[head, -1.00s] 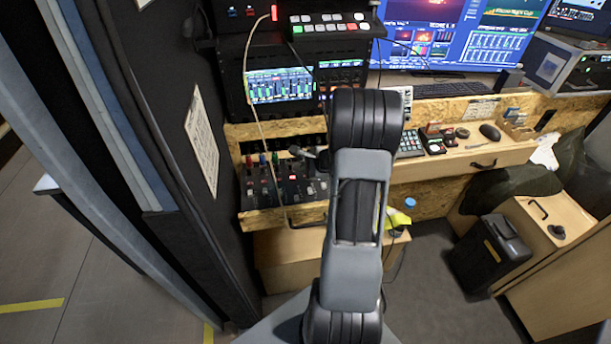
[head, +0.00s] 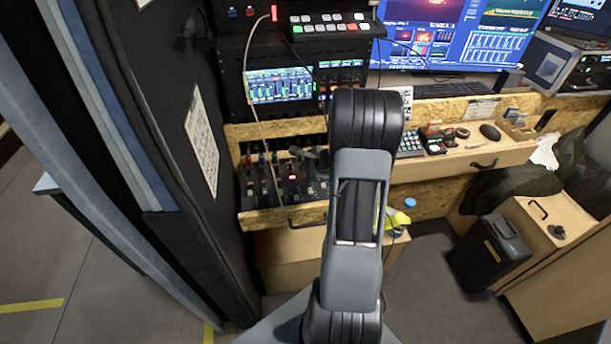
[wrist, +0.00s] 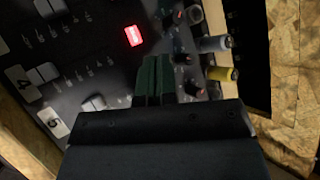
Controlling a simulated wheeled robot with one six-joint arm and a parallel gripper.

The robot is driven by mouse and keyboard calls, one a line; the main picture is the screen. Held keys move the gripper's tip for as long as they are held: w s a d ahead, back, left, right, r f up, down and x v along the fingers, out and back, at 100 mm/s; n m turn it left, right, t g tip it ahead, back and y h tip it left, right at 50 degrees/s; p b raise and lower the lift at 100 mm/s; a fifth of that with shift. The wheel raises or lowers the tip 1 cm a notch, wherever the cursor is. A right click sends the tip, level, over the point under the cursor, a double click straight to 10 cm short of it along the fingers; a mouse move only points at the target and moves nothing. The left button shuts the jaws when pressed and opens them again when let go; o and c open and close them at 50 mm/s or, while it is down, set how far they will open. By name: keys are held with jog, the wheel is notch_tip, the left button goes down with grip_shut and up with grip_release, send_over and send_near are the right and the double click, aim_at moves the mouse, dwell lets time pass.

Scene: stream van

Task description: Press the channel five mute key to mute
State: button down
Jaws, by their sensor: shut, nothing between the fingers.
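The black audio mixer (head: 287,190) sits in the open drawer at the left of the desk; it fills the upper left of the wrist view (wrist: 75,75). White labels mark channel 4 (wrist: 20,85) and channel 5 (wrist: 54,122). A red lit key (wrist: 134,36) glows, roughly in line with the channel 4 label. My gripper (wrist: 153,72) is shut and empty, its green fingertips over the strip roughly in line with the channel 5 label. The channel five mute key is not visible, apparently behind the fingers. I cannot tell whether the fingertips touch the panel.
Coloured plugs (wrist: 217,43) and knobs stand along the mixer's edge, right of the fingers. A chipboard wall (wrist: 297,70) lies beyond. A thin cable hangs down over the mixer. A dark partition (head: 180,130) stands close on the left.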

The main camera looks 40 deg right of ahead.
jog(key=shift+f, duration=0.1)
dwell(0.3)
jog(key=shift+f+b, duration=0.4)
jog(key=shift+b, duration=0.25)
jog(key=shift+f+b, duration=0.2)
jog(key=shift+b, duration=0.15)
dwell(0.4)
jog(key=shift+r, duration=0.1)
jog(key=shift+r+p, duration=0.5)
jog(key=shift+r, duration=0.15)
notch_tip(320, 180, up, 6)
jog(key=p, duration=0.4)
dwell(0.3)
dwell(0.5)
